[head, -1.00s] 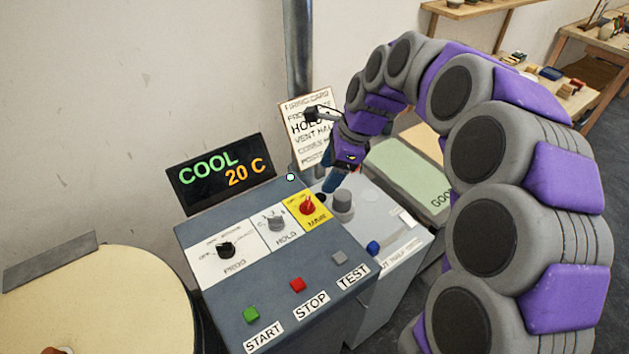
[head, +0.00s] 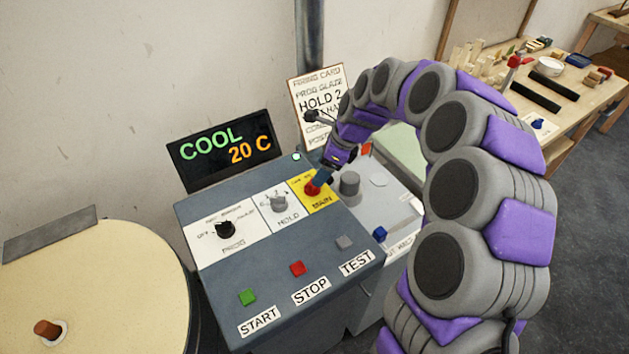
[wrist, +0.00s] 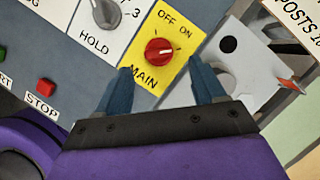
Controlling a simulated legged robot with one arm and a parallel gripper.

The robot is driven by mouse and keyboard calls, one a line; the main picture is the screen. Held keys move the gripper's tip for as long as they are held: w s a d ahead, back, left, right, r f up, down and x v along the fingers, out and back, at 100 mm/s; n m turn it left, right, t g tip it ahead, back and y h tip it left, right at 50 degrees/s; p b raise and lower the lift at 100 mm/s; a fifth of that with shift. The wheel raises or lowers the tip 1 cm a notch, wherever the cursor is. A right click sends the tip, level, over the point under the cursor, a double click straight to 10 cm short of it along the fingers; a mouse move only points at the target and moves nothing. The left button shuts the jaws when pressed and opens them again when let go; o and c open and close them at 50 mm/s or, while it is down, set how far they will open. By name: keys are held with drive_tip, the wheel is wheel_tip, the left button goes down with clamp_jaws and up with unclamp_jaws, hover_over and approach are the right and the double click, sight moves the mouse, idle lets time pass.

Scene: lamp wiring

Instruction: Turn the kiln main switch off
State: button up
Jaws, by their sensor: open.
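The kiln main switch is a red rotary knob (wrist: 159,52) on a yellow MAIN plate (wrist: 150,80) with OFF and ON marks, seen in the wrist view. Its white pointer line leans toward the ON side. In the head view the red knob (head: 312,190) is partly covered by my gripper (head: 318,183). My gripper (wrist: 165,85) is open in the wrist view, its two blue fingers on either side of the lower part of the plate, with the knob ahead between them. I cannot tell that either finger touches the knob.
The HOLD knob (head: 278,203) and PROG knob (head: 225,229) sit left of the main switch. START (head: 247,297), STOP (head: 297,268) and TEST (head: 344,242) buttons lie in front. A grey cylinder (head: 349,185) stands close on the right. The display (head: 220,150) reads COOL 20 C.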

sight(312, 186)
drive_tip(key=b+x, duration=0.1)
drive_tip(key=x, duration=0.4)
drive_tip(key=shift+r, duration=0.1)
drive_tip(key=shift+a+f, duration=0.2)
drive_tip(key=shift+a, duration=0.3)
drive_tip(key=shift+d+r, duration=0.1)
drive_tip(key=shift+d, duration=0.45)
drive_tip(key=shift+c, duration=1.1)
drive_tip(key=shift+a, duration=0.15)
drive_tip(key=c, duration=0.8)
drive_tip(key=shift+c, duration=0.2)
